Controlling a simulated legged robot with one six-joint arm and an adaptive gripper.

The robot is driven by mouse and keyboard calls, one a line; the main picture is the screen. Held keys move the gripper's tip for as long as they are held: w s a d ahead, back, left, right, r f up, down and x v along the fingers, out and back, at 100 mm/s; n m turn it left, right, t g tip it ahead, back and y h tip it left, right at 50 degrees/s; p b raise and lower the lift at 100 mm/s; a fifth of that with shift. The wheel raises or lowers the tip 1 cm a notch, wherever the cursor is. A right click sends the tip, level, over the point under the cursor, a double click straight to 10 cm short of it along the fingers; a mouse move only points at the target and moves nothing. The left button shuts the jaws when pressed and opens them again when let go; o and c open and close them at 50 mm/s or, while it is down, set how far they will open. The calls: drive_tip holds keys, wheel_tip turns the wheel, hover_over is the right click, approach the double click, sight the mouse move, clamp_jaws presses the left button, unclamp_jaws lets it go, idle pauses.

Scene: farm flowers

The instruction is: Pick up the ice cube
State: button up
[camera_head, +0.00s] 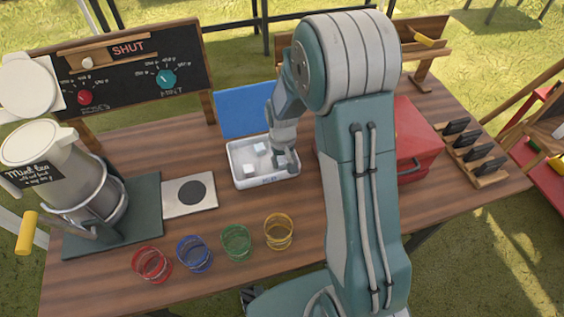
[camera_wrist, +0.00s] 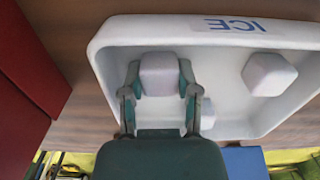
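The white ice tray (camera_head: 237,177) lies on the wooden table; its rim and ICE label also show in the wrist view (camera_wrist: 112,42). In the wrist view, one ice cube (camera_wrist: 160,72) sits between the fingers of my gripper (camera_wrist: 160,82), with a finger against each side. My gripper looks shut on this cube, inside the tray; whether the cube is clear of the tray floor cannot be told. A second cube (camera_wrist: 268,74) lies apart to the right, and a third (camera_wrist: 207,112) is partly hidden behind a finger. In the head view, my gripper (camera_head: 287,162) is at the tray's right side.
A red box (camera_head: 412,140) stands close right of the tray, partly behind my arm. A blue panel (camera_head: 245,110) rises behind the tray. Red, blue, green and yellow glasses (camera_head: 236,242) stand in front. A blender-like machine (camera_head: 85,185) and a dial board (camera_head: 130,75) are left.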

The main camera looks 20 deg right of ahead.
sight(281, 160)
drive_tip(key=shift+a, duration=0.15)
drive_tip(key=shift+r, duration=0.15)
drive_tip(key=shift+r, duration=0.25)
wheel_tip(281, 160, up, 3)
drive_tip(key=shift+f, duration=0.2)
drive_tip(key=s+a+r, duration=0.1)
drive_tip(key=r, duration=0.1)
drive_tip(key=s+r, duration=0.2)
drive_tip(key=s+a+r, duration=0.1)
drive_tip(key=r, duration=0.1)
drive_tip(key=shift+s+a, duration=0.15)
drive_tip(key=shift+a, duration=0.2)
drive_tip(key=s+a+r, duration=0.3)
drive_tip(key=s+a, duration=0.1)
drive_tip(key=s, duration=0.3)
drive_tip(key=shift+s+a+r, duration=0.3)
drive_tip(key=shift+a, duration=0.1)
